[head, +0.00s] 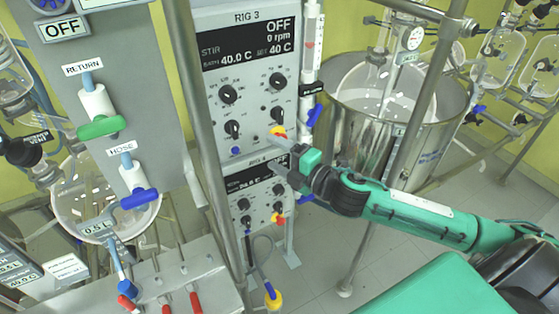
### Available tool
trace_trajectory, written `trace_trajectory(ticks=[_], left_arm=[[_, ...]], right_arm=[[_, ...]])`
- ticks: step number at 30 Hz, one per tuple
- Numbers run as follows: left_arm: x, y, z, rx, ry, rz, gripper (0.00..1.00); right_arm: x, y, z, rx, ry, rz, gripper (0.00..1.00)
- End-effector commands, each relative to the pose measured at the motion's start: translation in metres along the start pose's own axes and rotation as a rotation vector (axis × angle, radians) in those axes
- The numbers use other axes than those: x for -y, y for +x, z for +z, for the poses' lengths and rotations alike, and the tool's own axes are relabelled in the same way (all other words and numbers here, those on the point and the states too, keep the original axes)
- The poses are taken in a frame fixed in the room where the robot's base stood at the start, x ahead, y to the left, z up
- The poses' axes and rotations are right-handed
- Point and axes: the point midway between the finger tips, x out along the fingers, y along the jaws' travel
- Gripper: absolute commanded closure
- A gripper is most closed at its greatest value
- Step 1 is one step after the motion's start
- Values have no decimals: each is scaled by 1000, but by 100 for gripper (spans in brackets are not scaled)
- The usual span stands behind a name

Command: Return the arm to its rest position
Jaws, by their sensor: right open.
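My right arm is green and black and comes in from the lower right. Its gripper (283,150) is open, with its fingers in front of the RIG 3 control panel (245,85), close to a yellow and red knob (278,131) at the panel's lower right. I cannot tell whether the fingers touch the knob. The panel display (248,44) reads OFF, 0 rpm and 40 C. My left gripper is not in view.
A second panel (258,190) sits below. A steel post (208,150) stands left of the panels. A steel vessel (395,115) stands behind my right arm, with a slanted rod in front. Green (101,127) and blue (139,198) valve handles are at left.

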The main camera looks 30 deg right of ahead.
Motion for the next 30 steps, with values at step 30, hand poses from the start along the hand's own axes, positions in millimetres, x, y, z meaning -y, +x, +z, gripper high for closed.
trace_trajectory(ticks=[30], left_arm=[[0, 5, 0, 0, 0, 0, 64]], right_arm=[[149, 9, 79, 223, 271, -175, 31]])
